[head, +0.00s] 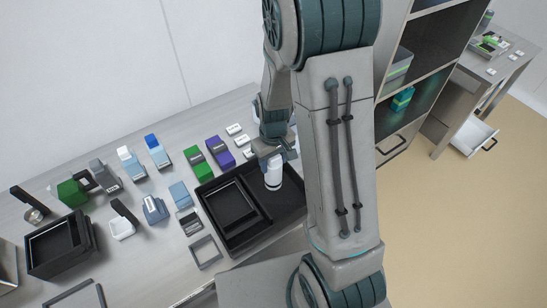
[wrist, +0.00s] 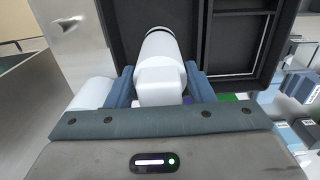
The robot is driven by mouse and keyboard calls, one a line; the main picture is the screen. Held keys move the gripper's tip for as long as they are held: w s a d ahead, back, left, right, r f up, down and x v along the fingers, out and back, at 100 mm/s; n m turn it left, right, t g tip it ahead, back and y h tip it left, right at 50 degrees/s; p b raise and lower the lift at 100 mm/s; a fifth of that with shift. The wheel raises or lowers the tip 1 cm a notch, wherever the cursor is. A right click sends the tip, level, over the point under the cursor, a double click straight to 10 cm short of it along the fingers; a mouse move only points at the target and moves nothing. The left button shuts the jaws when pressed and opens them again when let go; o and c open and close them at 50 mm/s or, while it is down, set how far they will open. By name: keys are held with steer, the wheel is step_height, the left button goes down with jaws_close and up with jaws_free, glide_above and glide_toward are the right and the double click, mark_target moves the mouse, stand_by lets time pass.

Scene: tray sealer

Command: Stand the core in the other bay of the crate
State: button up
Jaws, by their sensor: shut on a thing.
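The core is a white, bottle-like cylinder (head: 273,177) with a dark band near one end. It also shows in the wrist view (wrist: 160,65). My gripper (head: 272,158) is shut on it, with one blue-grey finger on each side in the wrist view (wrist: 160,88). The core looks roughly upright over the right bay of the black crate (head: 287,206). I cannot tell whether its base touches the crate floor. The crate's left bay holds a black rectangular frame or tray (head: 232,209). The crate also shows behind the core in the wrist view (wrist: 212,45).
Purple (head: 219,152) and green (head: 199,163) boxes stand just behind the crate. Several blue and white blocks and a smaller black bin (head: 60,246) fill the left of the bench. A shelf unit (head: 428,55) stands at right.

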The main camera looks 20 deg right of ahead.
steer(key=shift+f+b, duration=2)
steer(key=shift+f, duration=0.9)
steer(key=shift+f+b, duration=0.15)
steer(key=shift+b, duration=0.25)
steer(key=o, duration=1.1)
steer(key=c, duration=0.3)
steer(key=shift+r+p, duration=2.45)
steer(key=shift+r, duration=1.05)
